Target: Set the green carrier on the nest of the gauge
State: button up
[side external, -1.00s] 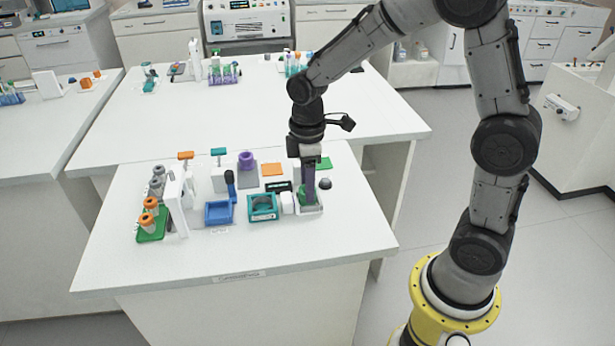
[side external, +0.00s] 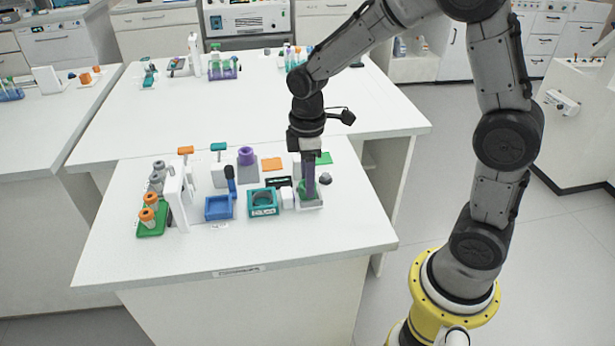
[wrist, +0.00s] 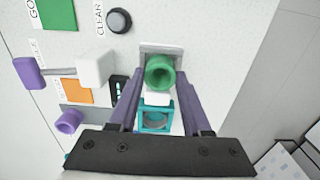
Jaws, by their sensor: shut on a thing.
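The green carrier (wrist: 160,70), a hollow cylinder, is between the tips of my gripper (wrist: 158,78) in the wrist view. My gripper is shut on it with its purple fingers. In the side view my gripper (side external: 309,192) points straight down at the right of the bench, and the fingers hide most of the carrier. The gauge's pale grey nest (side external: 312,204) is directly beneath; its rim also shows behind the carrier in the wrist view (wrist: 161,48). I cannot tell whether the carrier touches the nest.
Left of the nest are a small white block (side external: 287,199), a teal box with a round opening (side external: 263,204) and a blue tray (side external: 218,208). A dark round button (side external: 325,179) is close behind on the right. The bench front is clear.

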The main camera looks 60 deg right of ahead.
jog(key=shift+f, duration=0.3)
dwell(0.4)
jog(key=o, duration=1.1)
jog(key=shift+r, duration=0.1)
notch_tip(320, 180, up, 14)
jog(key=shift+f, duration=0.15)
dwell(0.3)
